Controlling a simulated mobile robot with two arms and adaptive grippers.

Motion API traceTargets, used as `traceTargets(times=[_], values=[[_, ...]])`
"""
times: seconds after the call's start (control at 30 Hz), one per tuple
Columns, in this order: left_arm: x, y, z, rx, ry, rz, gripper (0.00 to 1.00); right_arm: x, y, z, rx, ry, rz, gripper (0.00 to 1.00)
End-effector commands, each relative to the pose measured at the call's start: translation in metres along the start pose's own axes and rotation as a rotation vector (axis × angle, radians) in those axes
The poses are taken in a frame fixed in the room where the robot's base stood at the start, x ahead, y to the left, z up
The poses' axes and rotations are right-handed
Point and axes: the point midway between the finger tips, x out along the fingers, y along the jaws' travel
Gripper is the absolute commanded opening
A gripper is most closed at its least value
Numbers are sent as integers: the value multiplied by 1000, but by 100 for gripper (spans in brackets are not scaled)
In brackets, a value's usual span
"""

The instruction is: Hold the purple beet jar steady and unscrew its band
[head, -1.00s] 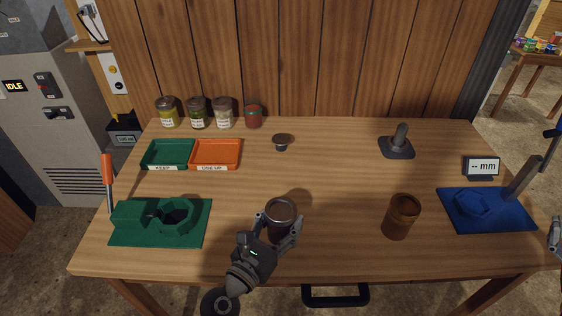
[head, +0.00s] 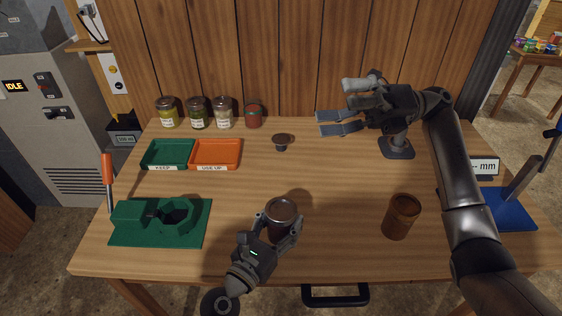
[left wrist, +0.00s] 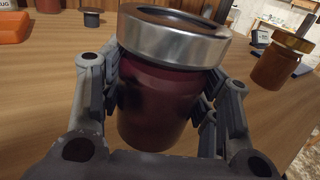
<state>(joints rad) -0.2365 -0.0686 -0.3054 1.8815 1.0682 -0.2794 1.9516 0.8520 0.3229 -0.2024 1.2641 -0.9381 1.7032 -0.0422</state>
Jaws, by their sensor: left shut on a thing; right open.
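The purple beet jar (head: 280,230) stands near the front middle of the table in the head view. In the left wrist view the dark purple jar (left wrist: 158,105) fills the middle, with its silvery band (left wrist: 172,40) on top. My left gripper (head: 281,238) is shut around the jar's body, below the band, one finger on each side. The band also shows in the head view (head: 282,208). My right gripper (head: 340,122) is open and empty, over the back of the table, well away from the jar. Its fingers point left.
A brown jar (head: 401,217) stands right of the beet jar. A green fixture (head: 130,235) lies at left, with green (head: 168,153) and orange (head: 217,154) trays behind. A small dark knob-like piece (head: 283,140) stands mid-back. Several jars line the back.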

Motion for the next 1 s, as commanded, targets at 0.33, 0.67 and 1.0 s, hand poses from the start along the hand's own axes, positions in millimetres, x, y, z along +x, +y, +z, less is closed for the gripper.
traceTargets(times=[0.33,0.67,1.0], values=[[0,0,-1,0,1,0,28,110,-22,-20,-203,497,-335,86],[0,0,-1,0,2,0,28,134,-60,-50,-405,959,-681,86],[0,0,-1,0,2,0,28,101,-86,-57,-538,1323,-966,86]])
